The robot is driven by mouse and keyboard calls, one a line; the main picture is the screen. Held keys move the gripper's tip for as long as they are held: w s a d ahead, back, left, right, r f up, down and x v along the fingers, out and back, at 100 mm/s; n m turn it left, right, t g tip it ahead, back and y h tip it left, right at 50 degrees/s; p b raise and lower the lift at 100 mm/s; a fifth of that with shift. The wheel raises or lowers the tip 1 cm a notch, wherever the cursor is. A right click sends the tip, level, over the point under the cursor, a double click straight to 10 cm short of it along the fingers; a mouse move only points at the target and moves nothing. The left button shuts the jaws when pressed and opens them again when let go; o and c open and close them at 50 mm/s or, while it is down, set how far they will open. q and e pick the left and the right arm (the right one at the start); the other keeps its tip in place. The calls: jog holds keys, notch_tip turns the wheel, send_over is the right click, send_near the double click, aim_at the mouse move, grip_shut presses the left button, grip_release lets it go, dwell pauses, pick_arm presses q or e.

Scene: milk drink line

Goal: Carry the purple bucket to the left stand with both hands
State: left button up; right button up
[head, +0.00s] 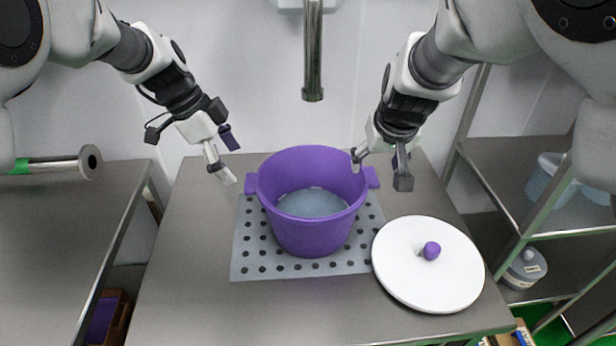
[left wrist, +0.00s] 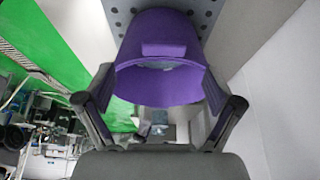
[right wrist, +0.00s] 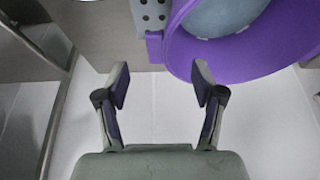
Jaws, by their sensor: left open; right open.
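The purple bucket (head: 308,228) stands upright on a perforated grey mat (head: 262,262) on the middle steel table. It has a side handle at each side and a pale bluish content inside. My left gripper (head: 229,160) is open, up and left of the bucket's left handle (head: 251,185), apart from it. In the left wrist view the bucket (left wrist: 160,50) shows ahead between the open fingers. My right gripper (head: 380,170) is open near the right handle (head: 373,176); in the right wrist view the handle (right wrist: 154,46) lies ahead of the open fingers. Neither gripper holds anything.
A white lid (head: 410,275) with a purple knob lies on the table, right of the mat. A metal spout (head: 313,60) hangs above, behind the bucket. A shelf rack (head: 510,170) stands at right.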

aim_at(247, 182)
pick_arm(q)
jog(key=x, duration=0.7)
jog(key=shift+w+f, duration=0.2)
jog(key=shift+w, duration=0.05)
pick_arm(e)
jog(key=x, duration=0.7)
jog(key=shift+w+f, duration=0.2)
jog(key=shift+w, duration=0.1)
pick_arm(q)
jog(key=shift+w+f, duration=0.1)
jog(key=shift+f, duration=0.05)
pick_arm(e)
jog(key=shift+w+f, duration=0.1)
jog(key=shift+f, duration=0.05)
pick_arm(q)
jog(key=c, duration=0.9)
pick_arm(e)
jog(key=shift+a, duration=0.1)
jog(key=c, duration=0.9)
pick_arm(q)
jog(key=c, duration=0.6)
pick_arm(e)
grip_shut()
pick_arm(q)
grip_shut()
